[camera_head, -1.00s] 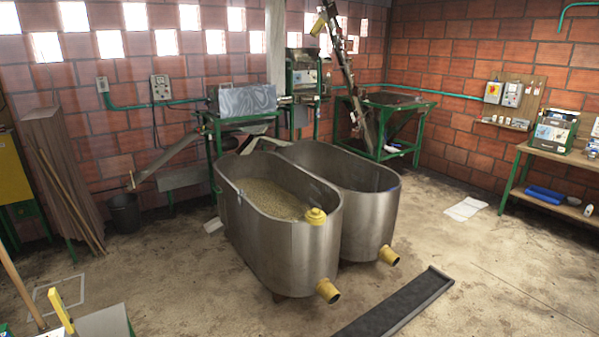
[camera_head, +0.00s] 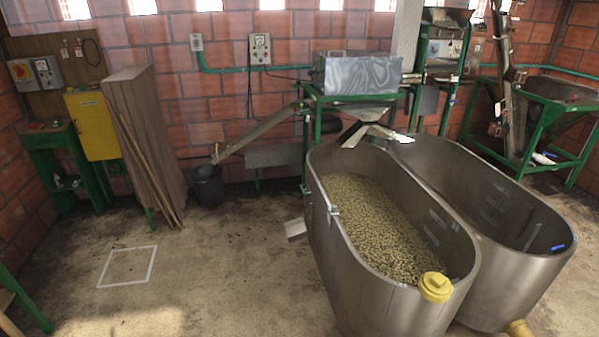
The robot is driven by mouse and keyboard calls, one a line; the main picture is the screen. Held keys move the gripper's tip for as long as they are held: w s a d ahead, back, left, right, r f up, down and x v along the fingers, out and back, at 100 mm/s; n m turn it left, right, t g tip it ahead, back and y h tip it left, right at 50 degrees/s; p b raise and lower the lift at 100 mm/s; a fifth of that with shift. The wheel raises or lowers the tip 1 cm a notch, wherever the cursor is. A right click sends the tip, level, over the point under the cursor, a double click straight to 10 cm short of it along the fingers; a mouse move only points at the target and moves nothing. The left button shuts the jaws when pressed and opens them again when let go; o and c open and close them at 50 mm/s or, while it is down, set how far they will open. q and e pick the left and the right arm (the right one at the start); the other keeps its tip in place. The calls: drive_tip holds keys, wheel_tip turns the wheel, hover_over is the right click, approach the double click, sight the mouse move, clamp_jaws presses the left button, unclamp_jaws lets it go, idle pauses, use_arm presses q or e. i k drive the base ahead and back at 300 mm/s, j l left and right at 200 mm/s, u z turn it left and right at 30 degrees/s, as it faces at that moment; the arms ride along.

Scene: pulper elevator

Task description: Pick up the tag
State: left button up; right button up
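I cannot make out a tag for certain. On the brown board (camera_head: 60,62) at the far left, small red and pale items (camera_head: 72,48) hang beside grey switch boxes, too small to identify. Small red objects (camera_head: 55,124) lie on top of the green bench (camera_head: 50,140) below that board; I cannot tell what they are. Neither of my grippers is in view.
Two steel tanks fill the right; the nearer tank (camera_head: 380,285) holds beans and has a yellow cap (camera_head: 435,287). A yellow cabinet (camera_head: 92,124), brown sheets (camera_head: 142,140) and a black bucket (camera_head: 208,186) stand at the back left. The floor (camera_head: 215,265) left of the tanks is open.

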sight(332, 212)
drive_tip(key=i+z, duration=0.25)
drive_tip(key=i, duration=0.2)
drive_tip(key=i+z, duration=0.2)
drive_tip(key=i, duration=0.3)
drive_tip(key=i+j+z, duration=0.1)
drive_tip(key=i+z, duration=0.15)
drive_tip(key=i, duration=0.2)
drive_tip(key=i+j+z, duration=0.2)
drive_tip(key=i, duration=0.25)
